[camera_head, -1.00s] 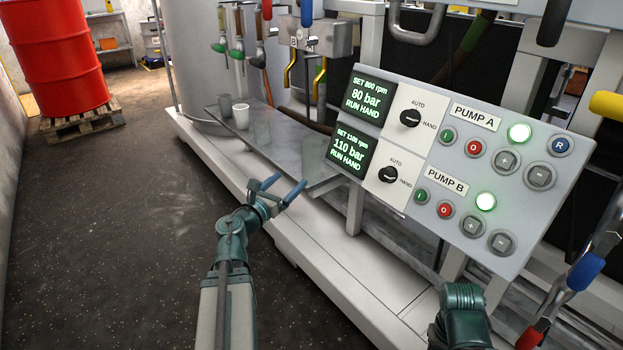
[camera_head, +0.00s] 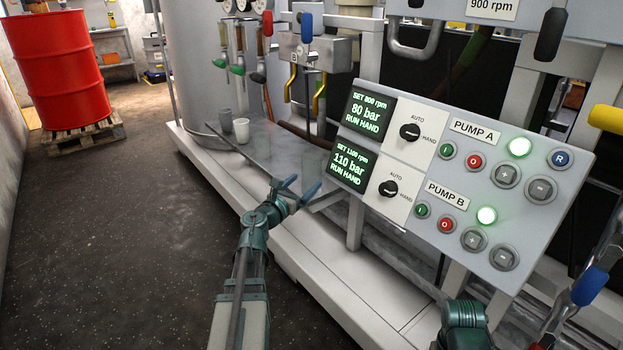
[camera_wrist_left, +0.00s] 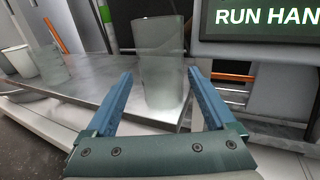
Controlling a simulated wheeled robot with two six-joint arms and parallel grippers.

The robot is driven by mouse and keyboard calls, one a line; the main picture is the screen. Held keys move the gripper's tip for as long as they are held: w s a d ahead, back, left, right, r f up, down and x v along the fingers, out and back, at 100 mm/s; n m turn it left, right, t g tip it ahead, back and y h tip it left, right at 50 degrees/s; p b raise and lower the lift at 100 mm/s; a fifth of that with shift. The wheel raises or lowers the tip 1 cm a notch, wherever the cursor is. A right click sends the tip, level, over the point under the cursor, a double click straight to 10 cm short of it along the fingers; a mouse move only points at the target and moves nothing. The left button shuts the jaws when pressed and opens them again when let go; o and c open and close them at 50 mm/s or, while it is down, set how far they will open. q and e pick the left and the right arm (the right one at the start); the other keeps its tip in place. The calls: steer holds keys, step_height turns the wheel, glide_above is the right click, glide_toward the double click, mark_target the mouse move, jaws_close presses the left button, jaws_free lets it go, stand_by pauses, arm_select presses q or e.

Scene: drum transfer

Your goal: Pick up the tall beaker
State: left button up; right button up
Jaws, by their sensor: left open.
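The tall beaker (camera_wrist_left: 160,65) is clear glass and stands upright near the end of the grey metal shelf (camera_wrist_left: 95,92) in the left wrist view. In the head view it is too faint to make out surely. My left gripper (camera_head: 298,187) is open and empty at the near edge of the shelf. In the left wrist view its two blue fingers (camera_wrist_left: 160,85) lie to either side of the beaker's lower part. The beaker appears just beyond the fingertips; whether they touch it I cannot tell. My right gripper is out of view.
On the shelf stand a grey cup (camera_head: 225,120), a white cup (camera_head: 242,130) and a short clear beaker (camera_head: 262,145). The pump control panel (camera_head: 455,185) is close to the right of my left gripper. A red drum (camera_head: 58,70) stands on a pallet at the back left.

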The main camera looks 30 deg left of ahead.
mark_target(313, 177)
arm_select(q)
steer(key=w, duration=0.5)
steer(key=shift+w+d+f+b, duration=0.1)
steer(key=shift+f+b, duration=0.15)
steer(key=shift+b, duration=0.05)
steer(key=c, duration=1.1)
